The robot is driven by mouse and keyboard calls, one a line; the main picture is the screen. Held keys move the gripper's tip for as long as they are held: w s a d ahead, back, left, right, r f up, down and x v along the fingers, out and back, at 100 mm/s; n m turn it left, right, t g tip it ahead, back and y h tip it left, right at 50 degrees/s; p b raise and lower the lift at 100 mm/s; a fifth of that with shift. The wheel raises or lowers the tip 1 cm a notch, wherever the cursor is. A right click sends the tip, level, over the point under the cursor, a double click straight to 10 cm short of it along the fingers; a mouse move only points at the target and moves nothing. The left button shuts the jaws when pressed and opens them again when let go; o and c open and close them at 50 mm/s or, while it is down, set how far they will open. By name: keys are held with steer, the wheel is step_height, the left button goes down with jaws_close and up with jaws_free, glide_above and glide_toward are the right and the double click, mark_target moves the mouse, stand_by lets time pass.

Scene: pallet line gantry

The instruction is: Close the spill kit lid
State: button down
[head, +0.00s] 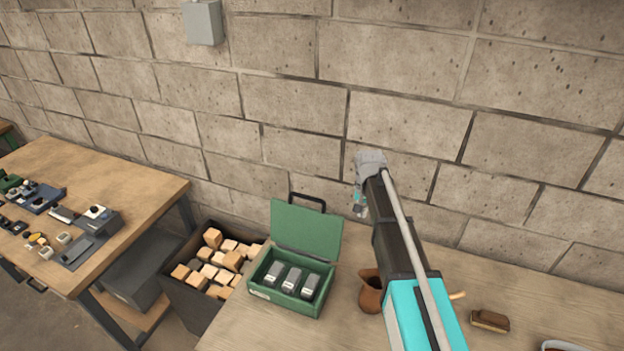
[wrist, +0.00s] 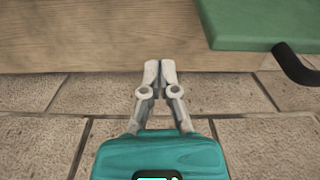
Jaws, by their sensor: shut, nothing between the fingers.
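The spill kit is a green box (head: 262,294) on the wooden bench, with three grey items inside. Its green lid (head: 307,230) stands open at the back, tilted up, with a black handle (head: 308,198) on its top edge. In the wrist view, part of the lid (wrist: 265,22) shows at the top right with its handle (wrist: 295,66). My gripper (head: 360,207) is right of the lid, near the wall and apart from the lid. In the wrist view its fingertips (wrist: 160,68) are together and empty.
A brown jug (head: 371,296) stands right of the box, close to my arm. A brush (head: 490,321) lies further right. A dark bin of wooden blocks (head: 193,306) is left of the box. Another table (head: 120,180) with small devices stands at the left. A block wall (head: 290,110) is behind.

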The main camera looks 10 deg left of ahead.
steer(key=w+a+r+p, duration=0.4)
steer(key=a, duration=0.5)
steer(key=w+a+r+p, duration=0.3)
steer(key=w+a+r, duration=0.1)
steer(key=a, duration=0.4)
steer(key=shift+a+r+m+p, duration=0.3)
steer(key=shift+a+r+p, duration=0.1)
steer(key=shift+r, duration=0.25)
steer(key=shift+w+d+f, duration=0.1)
steer(key=shift+f, duration=0.1)
step_height(320, 180, down, 10)
steer(key=b, duration=1)
steer(key=s, duration=0.1)
steer(key=s+r+p, duration=0.1)
steer(key=s, duration=0.2)
steer(key=shift+a+r, duration=0.3)
steer(key=shift+r, duration=0.1)
